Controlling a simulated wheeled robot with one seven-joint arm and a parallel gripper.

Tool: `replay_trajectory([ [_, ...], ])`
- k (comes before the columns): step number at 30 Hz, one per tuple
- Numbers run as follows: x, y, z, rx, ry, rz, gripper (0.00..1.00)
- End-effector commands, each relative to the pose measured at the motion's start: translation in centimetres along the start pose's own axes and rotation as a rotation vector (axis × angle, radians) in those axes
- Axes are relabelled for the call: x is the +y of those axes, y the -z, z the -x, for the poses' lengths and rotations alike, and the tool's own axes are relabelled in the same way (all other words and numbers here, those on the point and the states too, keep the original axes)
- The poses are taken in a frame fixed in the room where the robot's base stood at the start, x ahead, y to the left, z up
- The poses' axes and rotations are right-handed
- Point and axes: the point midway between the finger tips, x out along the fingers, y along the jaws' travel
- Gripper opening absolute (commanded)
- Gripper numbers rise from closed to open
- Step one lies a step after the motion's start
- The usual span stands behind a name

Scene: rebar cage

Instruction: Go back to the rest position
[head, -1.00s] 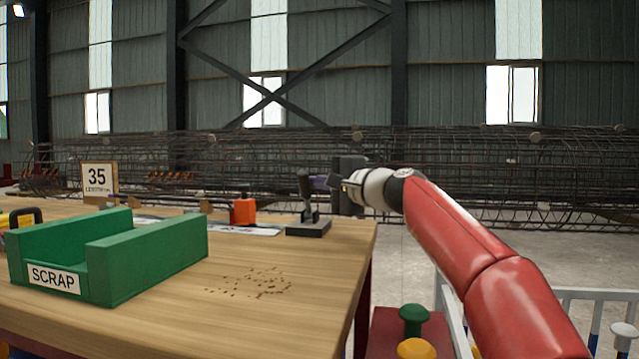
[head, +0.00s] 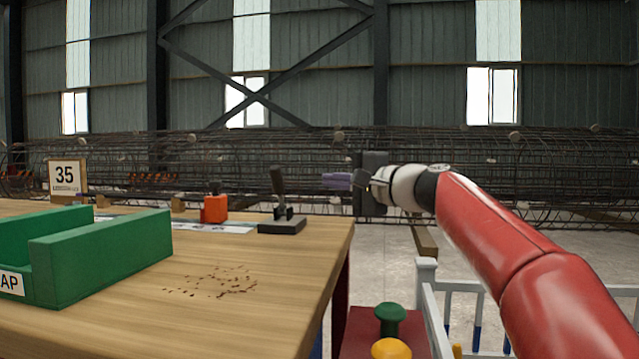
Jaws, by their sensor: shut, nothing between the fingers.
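My gripper (head: 338,181) is at the end of my red and white arm, held in the air just past the right edge of the wooden table (head: 300,262). Its purple fingers point left and are shut with nothing between them. It is a little above tabletop height and to the right of the black lever tool (head: 281,217), apart from it. The long rebar cage (head: 240,157) runs across the view behind my gripper.
A green scrap bin (head: 105,255) stands at the table's left. An orange block (head: 214,208) and a sign reading 35 (head: 66,178) stand farther back. Green (head: 389,319) and yellow (head: 391,349) knobs and a white railing (head: 428,300) are below my arm.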

Motion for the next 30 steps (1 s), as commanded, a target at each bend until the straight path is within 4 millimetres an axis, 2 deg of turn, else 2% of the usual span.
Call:
replay_trajectory([
  [4, 0.1, 0.1, 0.6, 0.001, 0.001, 0.000, 0.00],
  [14, -0.1, 0.1, 0.6, 0.000, 0.001, 0.000, 0.00],
  [24, -5.9, 0.2, 0.6, 0.000, 0.001, 0.000, 0.00],
  [30, -8.0, 0.2, 0.5, 0.000, 0.001, -0.001, 0.00],
])
